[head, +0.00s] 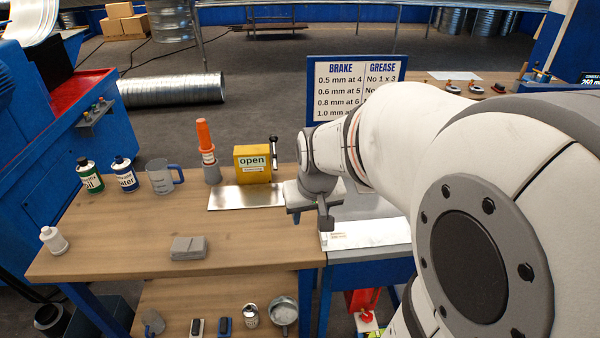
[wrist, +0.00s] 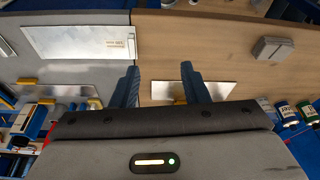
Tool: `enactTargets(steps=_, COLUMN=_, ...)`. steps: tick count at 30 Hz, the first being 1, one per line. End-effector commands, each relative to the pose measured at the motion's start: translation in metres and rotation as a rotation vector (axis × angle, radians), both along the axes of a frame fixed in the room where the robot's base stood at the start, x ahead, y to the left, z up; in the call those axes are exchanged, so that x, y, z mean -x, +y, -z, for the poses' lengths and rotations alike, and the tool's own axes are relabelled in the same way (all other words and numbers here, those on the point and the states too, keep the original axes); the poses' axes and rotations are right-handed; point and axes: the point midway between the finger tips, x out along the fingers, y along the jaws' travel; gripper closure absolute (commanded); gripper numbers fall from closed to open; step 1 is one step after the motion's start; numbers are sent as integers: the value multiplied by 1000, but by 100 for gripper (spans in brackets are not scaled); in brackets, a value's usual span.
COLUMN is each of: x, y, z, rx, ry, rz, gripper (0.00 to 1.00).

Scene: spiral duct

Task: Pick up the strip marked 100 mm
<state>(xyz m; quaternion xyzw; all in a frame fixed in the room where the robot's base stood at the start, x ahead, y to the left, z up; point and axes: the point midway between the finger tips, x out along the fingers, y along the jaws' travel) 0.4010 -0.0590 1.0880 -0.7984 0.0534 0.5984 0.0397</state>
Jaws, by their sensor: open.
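A flat metal strip (head: 372,232) with a small label at its left end lies on the grey bench top. It also shows at the upper left of the wrist view (wrist: 75,42); the label print is too small to read surely. A second flat metal strip (head: 235,199) lies on the wooden bench in front of the yellow box, and in the wrist view (wrist: 168,91) it is partly hidden by a finger; no mark shows on it. My gripper (head: 322,218) is open and empty above the seam between the benches. Its two blue fingers (wrist: 161,84) stand apart in the wrist view.
A yellow "open" box (head: 254,165), orange-topped bottle (head: 207,150), measuring jug (head: 161,178) and two cans stand along the back of the wooden bench. A grey block stack (head: 188,248) lies near its front. A brake and grease sign (head: 350,85) stands behind.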

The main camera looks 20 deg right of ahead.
Motion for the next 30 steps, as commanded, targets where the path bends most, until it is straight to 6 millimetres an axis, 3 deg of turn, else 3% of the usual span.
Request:
enactTargets(steps=1, x=-15, y=-14, z=26, rx=-3, ry=12, rz=29, gripper=59)
enactTargets(steps=3, x=-32, y=-31, z=49, rx=-3, ry=15, rz=59, gripper=59)
enactTargets(steps=9, x=-63, y=-67, z=97, rx=-3, ry=17, rz=122, gripper=59)
enactTargets(steps=15, x=-73, y=-81, z=117, rx=-3, ry=16, rz=142, gripper=59)
enactTargets(steps=30, x=-87, y=-85, z=167, rx=-4, ry=19, rz=143, gripper=59)
